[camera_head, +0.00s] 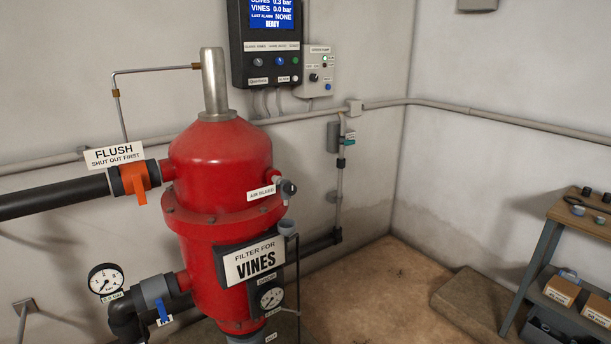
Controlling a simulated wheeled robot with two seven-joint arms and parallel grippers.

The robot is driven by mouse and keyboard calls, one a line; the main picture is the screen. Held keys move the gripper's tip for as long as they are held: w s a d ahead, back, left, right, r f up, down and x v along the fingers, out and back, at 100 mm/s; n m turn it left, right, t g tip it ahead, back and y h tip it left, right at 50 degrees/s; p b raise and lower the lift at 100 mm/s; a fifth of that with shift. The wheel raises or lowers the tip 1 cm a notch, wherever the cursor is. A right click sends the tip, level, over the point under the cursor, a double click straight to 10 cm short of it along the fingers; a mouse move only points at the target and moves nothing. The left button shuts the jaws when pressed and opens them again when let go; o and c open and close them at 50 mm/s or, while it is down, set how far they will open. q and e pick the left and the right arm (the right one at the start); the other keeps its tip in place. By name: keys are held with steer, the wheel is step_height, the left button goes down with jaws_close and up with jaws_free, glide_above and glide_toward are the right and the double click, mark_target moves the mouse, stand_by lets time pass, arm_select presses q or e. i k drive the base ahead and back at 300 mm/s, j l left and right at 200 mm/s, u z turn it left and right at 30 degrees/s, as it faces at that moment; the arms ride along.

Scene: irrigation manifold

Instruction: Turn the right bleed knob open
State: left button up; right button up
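A small dark bleed knob (288,188) sits on a short fitting on the right side of the red filter vessel (216,165). A white label reading "AIR BLEED" (262,193) is just left of it. A small pale mark shows on the knob, but I cannot tell whether it is open or shut. A grey funnel-like cup (287,227) is below the knob, at the top of a thin dark pipe. No second bleed knob shows. Neither of my grippers is in view.
An orange-handled flush valve (138,180) and dark pipe are left of the vessel. Gauges (106,280) and a blue-handled valve (162,310) are low. A control box (265,62) hangs behind. A workbench (585,217) stands right. Floor between is partly clear.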

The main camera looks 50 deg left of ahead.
mark_target(289, 188)
steer(key=i+u, duration=0.45)
steer(key=i+l+u, duration=0.2)
steer(key=u, duration=0.25)
steer(key=i+l+u, duration=0.35)
steer(key=u, duration=0.15)
steer(key=i+l+u, duration=0.25)
steer(key=l+u, duration=0.2)
